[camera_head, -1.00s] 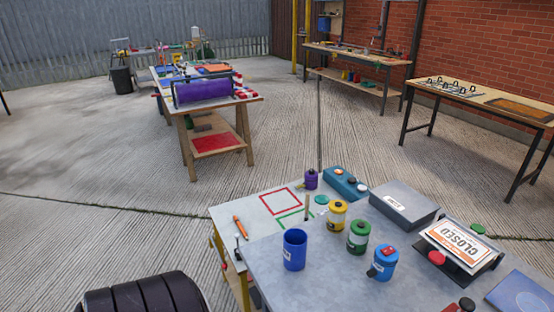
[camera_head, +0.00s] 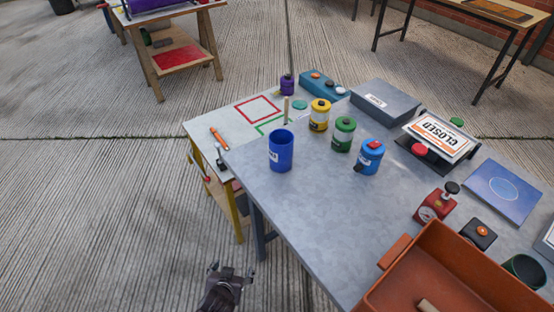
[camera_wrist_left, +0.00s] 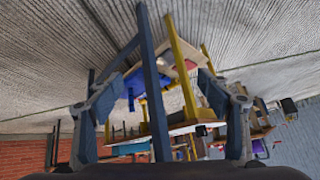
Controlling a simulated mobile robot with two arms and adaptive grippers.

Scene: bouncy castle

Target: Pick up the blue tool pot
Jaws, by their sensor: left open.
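The blue tool pot (camera_head: 280,151) stands upright on the grey table (camera_head: 268,188), near its left edge, in the head view. My left gripper (camera_head: 232,272) is low at the bottom of the head view, over the floor in front of the table's left side, well apart from the pot. In the left wrist view the two fingers of the left gripper (camera_wrist_left: 168,92) are spread apart with nothing between them. That view looks upside down, with table legs beyond the fingers. My right gripper is not in view.
A yellow canister (camera_head: 319,116), a green canister (camera_head: 343,135) and a blue canister (camera_head: 368,158) stand right of the pot. A white table (camera_head: 228,118) with an orange marker (camera_head: 218,137) adjoins at left. An orange-brown tray (camera_head: 410,283) is at lower right. Bare floor lies left.

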